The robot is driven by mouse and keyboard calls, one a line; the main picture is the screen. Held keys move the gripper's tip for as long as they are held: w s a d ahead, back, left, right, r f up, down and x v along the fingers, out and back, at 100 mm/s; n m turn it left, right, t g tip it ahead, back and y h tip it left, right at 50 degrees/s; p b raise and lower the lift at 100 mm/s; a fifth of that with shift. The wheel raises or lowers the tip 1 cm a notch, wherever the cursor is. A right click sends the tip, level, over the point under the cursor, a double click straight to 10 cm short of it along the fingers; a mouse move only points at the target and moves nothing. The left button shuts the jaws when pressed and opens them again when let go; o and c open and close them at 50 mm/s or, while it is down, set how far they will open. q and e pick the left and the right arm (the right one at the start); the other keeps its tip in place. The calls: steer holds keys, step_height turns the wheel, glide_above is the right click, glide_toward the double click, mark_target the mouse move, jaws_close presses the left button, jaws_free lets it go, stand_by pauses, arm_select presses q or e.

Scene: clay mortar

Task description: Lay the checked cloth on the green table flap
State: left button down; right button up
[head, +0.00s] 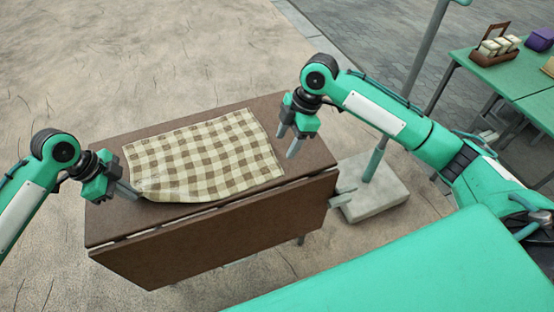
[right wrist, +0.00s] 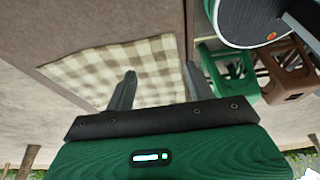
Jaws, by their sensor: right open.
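The checked cloth (head: 205,155), brown and cream, lies spread on a brown table (head: 105,222). It also shows in the right wrist view (right wrist: 105,72). A brown flap (head: 220,232) hangs along the table's front side; it is not green. My left gripper (head: 138,194) is low at the cloth's front-left corner, its fingertips at the cloth edge; whether they pinch it is unclear. My right gripper (head: 287,143) is open and empty, pointing down just right of the cloth's right edge. Its two spread fingers also show in the right wrist view (right wrist: 160,88).
A green table (head: 500,70) at the upper right carries a wooden carrier (head: 494,46) with light items and a purple box (head: 540,39). A grey pole stands in a pale block base (head: 375,203) right of the brown table. Green surface fills the lower right.

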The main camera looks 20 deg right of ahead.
mark_target(276, 169)
steer(key=shift+d+x, duration=0.1)
steer(key=shift+x, duration=2)
steer(key=shift+d+x, duration=0.15)
steer(key=shift+x, duration=1.9)
steer(key=shift+f, duration=0.1)
steer(key=shift+s, duration=0.1)
steer(key=shift+c, duration=0.2)
jaws_close()
steer(key=shift+r, duration=2.55)
